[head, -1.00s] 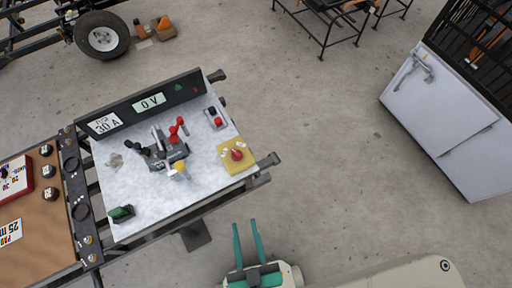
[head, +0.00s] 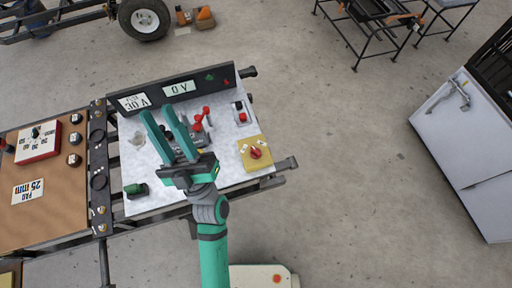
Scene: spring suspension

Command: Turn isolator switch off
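The likely isolator switch is a red rotary knob (head: 256,153) on a yellow plate (head: 248,165), at the right end of the white-topped bench (head: 150,203). Small white labels sit beside the knob, too small to read. My gripper (head: 156,110) is open, with two green parallel fingers apart and nothing seen between them. It hangs over the middle of the bench, to the left of the knob and apart from it. My gripper and wrist hide part of the bench's middle, including the parts around the red-handled lever.
A red-handled lever device (head: 205,118) stands mid-bench. A small box with a red button (head: 242,117) is at the back right, and a green part (head: 137,190) at the front left. A black display panel (head: 220,78) lines the back edge.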

